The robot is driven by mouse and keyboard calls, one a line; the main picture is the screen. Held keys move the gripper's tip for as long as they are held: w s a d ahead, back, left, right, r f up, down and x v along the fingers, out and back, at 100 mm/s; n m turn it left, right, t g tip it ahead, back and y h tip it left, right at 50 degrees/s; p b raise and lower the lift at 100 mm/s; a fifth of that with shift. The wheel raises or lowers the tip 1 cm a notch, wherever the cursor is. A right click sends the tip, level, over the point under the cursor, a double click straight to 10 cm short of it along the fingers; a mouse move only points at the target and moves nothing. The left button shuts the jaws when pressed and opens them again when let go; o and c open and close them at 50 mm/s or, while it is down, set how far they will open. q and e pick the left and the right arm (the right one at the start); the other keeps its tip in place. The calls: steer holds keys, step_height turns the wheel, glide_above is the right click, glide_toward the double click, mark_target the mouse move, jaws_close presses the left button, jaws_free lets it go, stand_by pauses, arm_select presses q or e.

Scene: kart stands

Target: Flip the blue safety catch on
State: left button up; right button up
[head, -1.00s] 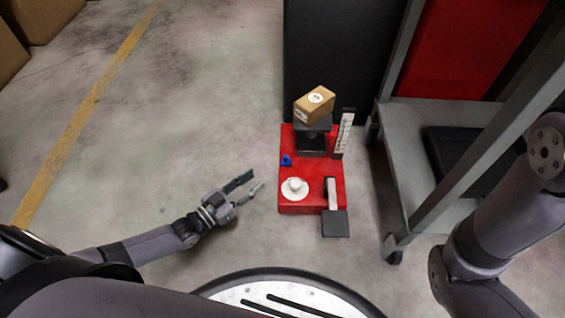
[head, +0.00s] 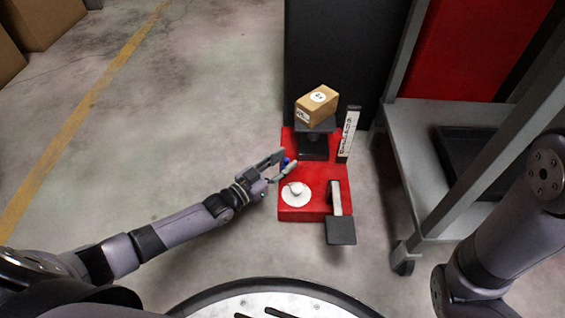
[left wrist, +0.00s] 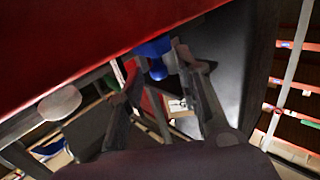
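The blue safety catch (head: 286,161) sits on the left part of the red stand (head: 315,213). My left gripper (head: 289,161) reaches in from the left with its fingers open around the catch, which is partly hidden by them. In the left wrist view the blue catch (left wrist: 155,52) shows between the tips of the open left gripper (left wrist: 156,65), closer to the right-hand finger. I cannot tell whether a finger touches it. My right gripper is out of view; only my right arm shows at the right edge.
A white disc with a knob (head: 297,193) lies just below the gripper on the stand. A lever with a black pad (head: 341,231), a white scale plate (head: 349,135) and a cardboard box (head: 317,105) on a black platform are close by. A grey cart (head: 400,150) stands right.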

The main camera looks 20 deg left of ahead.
arm_select(q)
jaws_close()
stand_by(0.7)
